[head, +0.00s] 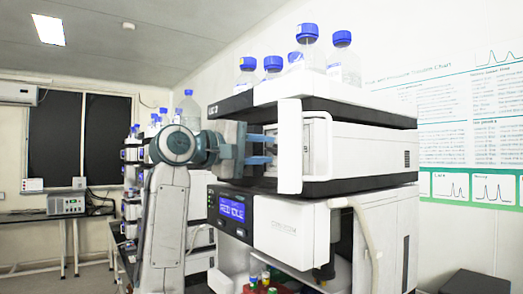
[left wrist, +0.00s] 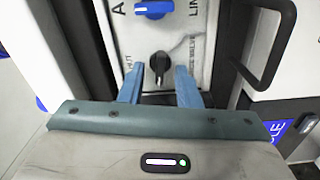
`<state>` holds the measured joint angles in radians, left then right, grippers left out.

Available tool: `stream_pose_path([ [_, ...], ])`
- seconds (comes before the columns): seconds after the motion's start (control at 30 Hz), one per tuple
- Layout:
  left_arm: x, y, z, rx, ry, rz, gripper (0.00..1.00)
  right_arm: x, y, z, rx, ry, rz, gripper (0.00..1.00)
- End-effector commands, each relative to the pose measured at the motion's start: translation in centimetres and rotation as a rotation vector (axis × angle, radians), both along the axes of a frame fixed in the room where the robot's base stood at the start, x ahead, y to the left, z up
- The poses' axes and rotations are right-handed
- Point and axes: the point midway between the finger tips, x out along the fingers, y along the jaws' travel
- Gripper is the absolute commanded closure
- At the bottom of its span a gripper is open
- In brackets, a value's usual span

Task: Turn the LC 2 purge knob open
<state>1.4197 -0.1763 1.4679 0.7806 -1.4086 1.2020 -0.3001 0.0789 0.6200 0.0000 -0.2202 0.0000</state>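A black knob (left wrist: 158,66) sits on a white panel in the left wrist view, with partly hidden lettering ending in "VALVE" to its right and "UT" to its left. In the head view my left gripper (head: 271,149) reaches into the front bay of the "LC 2" stack (head: 235,104); a white door edge hides the knob there. My right gripper is not in view.
A blue knob (left wrist: 152,9) is just above the black one. The open white door (head: 289,145) stands close to my fingers. A black loop handle (left wrist: 268,50) is at right. Blue-capped bottles (head: 307,45) stand on top. A display (head: 232,209) reads "RED IDLE".

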Motion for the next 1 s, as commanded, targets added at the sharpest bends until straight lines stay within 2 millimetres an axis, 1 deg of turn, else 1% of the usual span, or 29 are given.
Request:
stream_pose_path([
  [0.17,-1.1,1.7,-0.3,0.0,-0.004,0.004,0.7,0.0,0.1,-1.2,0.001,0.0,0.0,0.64],
  [0.4,-4.0,5.7,-0.3,0.0,-0.005,0.005,0.7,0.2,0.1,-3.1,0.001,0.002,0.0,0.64],
  [0.5,-5.0,7.0,-0.3,0.0,-0.003,0.004,0.7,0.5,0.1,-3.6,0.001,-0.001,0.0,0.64],
  [0.6,-5.7,8.0,-0.2,0.0,-0.004,0.003,0.7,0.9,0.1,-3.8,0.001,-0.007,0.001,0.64],
  [0.73,-6.2,8.6,-0.1,0.0,-0.001,0.002,0.7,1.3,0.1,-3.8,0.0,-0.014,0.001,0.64],
  [1.0,-6.3,8.7,0.0,0.0,0.0,0.001,0.7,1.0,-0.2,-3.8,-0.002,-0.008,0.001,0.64],
])
